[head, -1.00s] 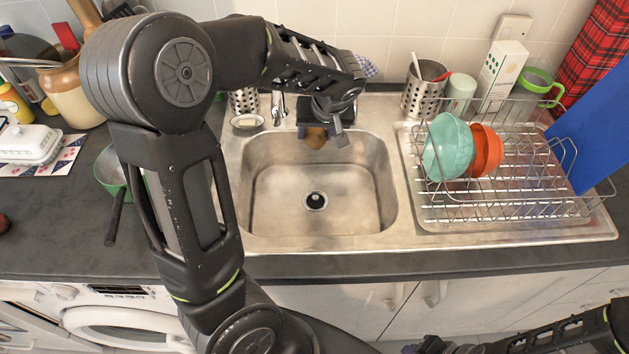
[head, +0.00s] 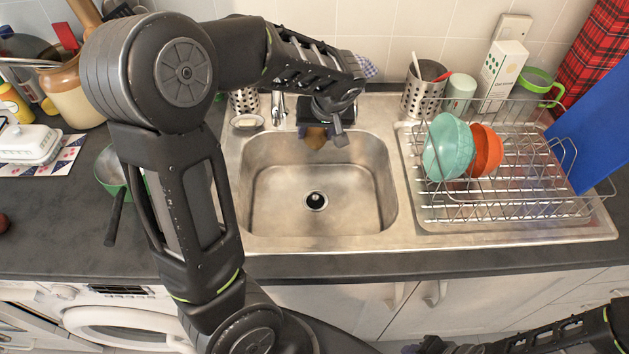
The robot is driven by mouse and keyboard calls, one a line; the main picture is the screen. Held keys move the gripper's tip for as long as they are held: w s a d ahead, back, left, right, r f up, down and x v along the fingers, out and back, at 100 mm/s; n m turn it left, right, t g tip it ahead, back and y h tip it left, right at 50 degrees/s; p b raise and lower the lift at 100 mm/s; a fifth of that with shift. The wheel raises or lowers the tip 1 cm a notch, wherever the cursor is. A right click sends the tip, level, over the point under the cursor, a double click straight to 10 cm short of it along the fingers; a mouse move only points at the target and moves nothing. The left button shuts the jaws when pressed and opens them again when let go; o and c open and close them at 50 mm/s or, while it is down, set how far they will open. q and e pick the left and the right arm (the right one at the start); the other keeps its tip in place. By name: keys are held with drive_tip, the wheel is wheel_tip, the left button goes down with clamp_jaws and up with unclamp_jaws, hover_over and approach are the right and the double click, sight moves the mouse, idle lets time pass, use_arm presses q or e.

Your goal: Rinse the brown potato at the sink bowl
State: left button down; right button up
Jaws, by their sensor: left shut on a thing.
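The brown potato (head: 316,138) is at the back of the sink bowl (head: 270,205), over its rear edge. My left gripper (head: 324,130) is shut on the potato and holds it from above, partly hiding it. The metal tap (head: 278,108) stands just left of the gripper; its spout is partly hidden by my arm, and I cannot see any water running. The sink bowl is otherwise empty, with a round drain (head: 316,201). My right arm shows at the lower right, but I cannot make out its gripper's fingers.
A dish rack (head: 520,210) with a teal bowl (head: 447,148) and an orange bowl (head: 488,150) stands right of the sink. A perforated steel holder (head: 424,98) is behind it. A green pan (head: 112,172) sits on the counter left of my arm.

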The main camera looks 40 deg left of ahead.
sight(316, 131)
use_arm(q)
drive_tip(key=shift+r, duration=0.1)
drive_tip(key=shift+r+p, duration=1)
drive_tip(key=shift+r, duration=0.95)
